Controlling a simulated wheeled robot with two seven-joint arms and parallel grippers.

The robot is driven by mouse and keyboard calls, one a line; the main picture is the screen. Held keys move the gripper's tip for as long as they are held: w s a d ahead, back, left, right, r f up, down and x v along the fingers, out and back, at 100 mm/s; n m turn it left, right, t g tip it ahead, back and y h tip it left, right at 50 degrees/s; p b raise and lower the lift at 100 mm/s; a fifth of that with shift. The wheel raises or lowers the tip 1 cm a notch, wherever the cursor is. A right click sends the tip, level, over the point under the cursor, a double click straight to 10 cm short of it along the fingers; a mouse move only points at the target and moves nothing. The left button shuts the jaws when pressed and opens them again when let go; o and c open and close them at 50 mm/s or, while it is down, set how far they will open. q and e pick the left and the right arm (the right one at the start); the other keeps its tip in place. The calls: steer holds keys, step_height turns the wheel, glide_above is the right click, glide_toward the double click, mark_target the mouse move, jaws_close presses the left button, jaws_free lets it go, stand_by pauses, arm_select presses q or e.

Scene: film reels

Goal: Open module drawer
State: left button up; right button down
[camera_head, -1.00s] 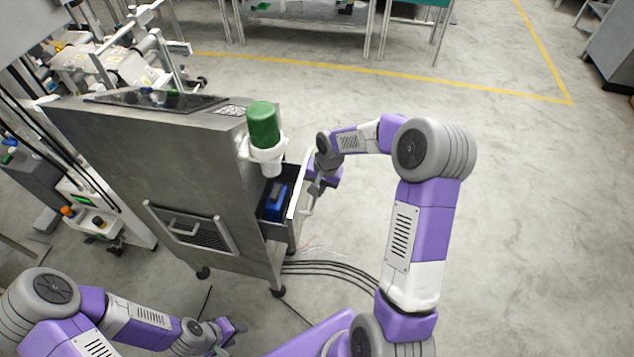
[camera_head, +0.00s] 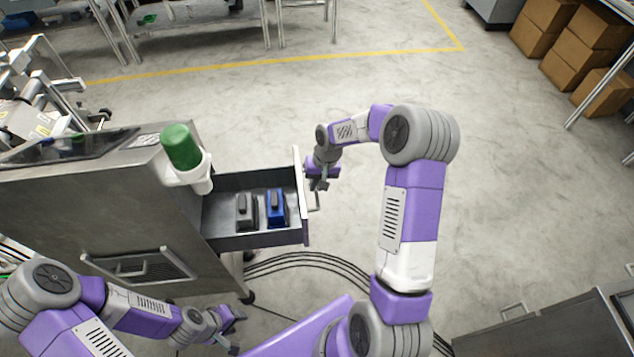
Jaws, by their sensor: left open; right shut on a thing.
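The module drawer (camera_head: 228,182) stands pulled out to the right from the grey metal cabinet (camera_head: 95,215). Inside it are a grey module (camera_head: 245,210) and a blue module (camera_head: 275,207), side by side. The drawer's handle (camera_head: 316,198) is on its right-hand front panel. My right gripper (camera_head: 319,184) is at this handle and shut on it; the fingertips are small and partly hidden. My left gripper (camera_head: 236,332) is open and empty, low in front of the cabinet, apart from the drawer.
Black cables (camera_head: 305,262) run on the floor below. Cardboard boxes (camera_head: 575,45) are stacked at the far right. The floor right of the drawer is clear.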

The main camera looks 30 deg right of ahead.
steer(key=shift+d, duration=0.1)
steer(key=c, duration=1.2)
jaws_free()
steer(key=shift+o, duration=0.2)
step_height(320, 180, up, 8)
steer(key=d+p, duration=0.1)
steer(key=p, duration=0.1)
steer(key=shift+s+d+f, duration=0.2)
steer(key=shift+s+f, duration=0.05)
steer(key=shift+s, duration=0.05)
